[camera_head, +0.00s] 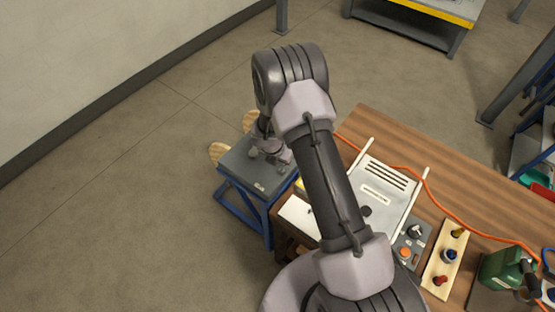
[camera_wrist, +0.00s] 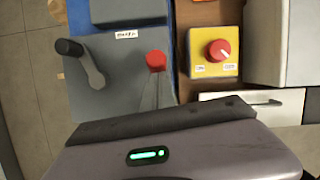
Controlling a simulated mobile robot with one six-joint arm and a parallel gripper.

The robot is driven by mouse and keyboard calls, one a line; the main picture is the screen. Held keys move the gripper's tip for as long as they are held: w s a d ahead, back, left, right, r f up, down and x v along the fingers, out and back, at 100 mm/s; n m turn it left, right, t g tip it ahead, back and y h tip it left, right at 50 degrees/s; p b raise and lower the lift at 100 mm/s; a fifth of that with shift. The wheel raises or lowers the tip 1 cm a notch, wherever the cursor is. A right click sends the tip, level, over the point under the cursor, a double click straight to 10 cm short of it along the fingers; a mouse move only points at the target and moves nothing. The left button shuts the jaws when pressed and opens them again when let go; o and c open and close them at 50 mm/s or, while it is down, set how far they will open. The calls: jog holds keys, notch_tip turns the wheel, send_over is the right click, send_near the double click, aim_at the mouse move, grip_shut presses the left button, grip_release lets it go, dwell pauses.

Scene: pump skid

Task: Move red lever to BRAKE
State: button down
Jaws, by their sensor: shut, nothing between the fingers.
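In the head view my wrist is over the grey top (camera_head: 238,162) of a blue-framed stand. The red lever is hidden there behind my arm.
A black-knobbed crank lever (camera_wrist: 82,62) stands left of the red lever. A yellow box with a red rotary knob (camera_wrist: 217,50) is to its right. A wooden bench (camera_head: 400,132) holds a grey cabinet (camera_head: 375,185) and an orange cable (camera_head: 460,228). The floor at left is clear.

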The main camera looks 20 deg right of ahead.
jog(key=shift+a, duration=0.1)
jog(key=shift+r+p, duration=0.65)
jog(key=shift+r, duration=0.15)
